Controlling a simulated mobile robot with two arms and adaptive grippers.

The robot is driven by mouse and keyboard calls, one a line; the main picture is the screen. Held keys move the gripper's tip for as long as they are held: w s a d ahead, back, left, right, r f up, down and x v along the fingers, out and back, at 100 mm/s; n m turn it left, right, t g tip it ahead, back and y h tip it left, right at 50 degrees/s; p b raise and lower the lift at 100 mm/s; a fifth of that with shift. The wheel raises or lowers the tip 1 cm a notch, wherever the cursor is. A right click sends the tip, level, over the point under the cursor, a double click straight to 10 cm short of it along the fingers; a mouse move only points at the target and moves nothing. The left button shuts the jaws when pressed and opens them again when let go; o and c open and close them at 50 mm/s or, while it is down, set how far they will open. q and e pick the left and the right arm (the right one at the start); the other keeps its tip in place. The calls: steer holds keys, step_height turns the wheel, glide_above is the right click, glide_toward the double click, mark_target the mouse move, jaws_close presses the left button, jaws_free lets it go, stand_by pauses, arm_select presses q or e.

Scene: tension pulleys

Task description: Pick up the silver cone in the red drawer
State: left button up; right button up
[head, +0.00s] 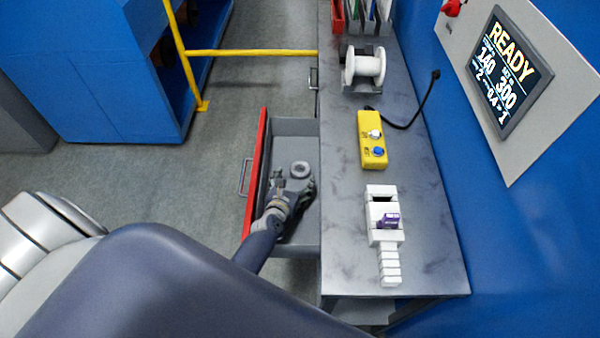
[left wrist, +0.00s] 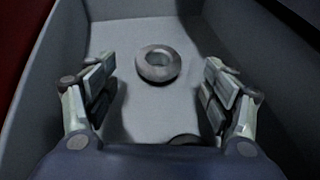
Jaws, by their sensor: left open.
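The red drawer (head: 255,180) is pulled open from the workbench, with a grey interior. In the left wrist view, a grey ring-shaped piece with a central hole, apparently the silver cone (left wrist: 158,64), lies on the drawer floor. It also shows in the head view (head: 300,169) just beyond my gripper. My left gripper (head: 286,184) is inside the drawer area, its fingers spread wide in the left wrist view (left wrist: 160,90), with nothing between the tips touching them. A second dark round object (left wrist: 185,140) is partly hidden at the bottom by my gripper. My right gripper is not in view.
The workbench top (head: 345,230) holds a white spool (head: 365,66), a yellow control box (head: 371,140) with a black cable, and a white device with a purple part (head: 388,221). A yellow railing (head: 250,52) and blue cabinet stand beyond. The drawer walls (left wrist: 235,60) surround my gripper closely.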

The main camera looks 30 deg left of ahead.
mark_target(302, 165)
arm_select(q)
steer(key=shift+x, duration=0.8)
steer(key=b+x, duration=0.3)
steer(key=x, duration=0.1)
steer(key=shift+w+a+f, duration=0.15)
steer(key=shift+w+f, duration=0.1)
steer(key=shift+w, duration=0.05)
steer(key=shift+r, duration=0.15)
steer(key=shift+c, duration=0.8)
steer(key=c, duration=1.1)
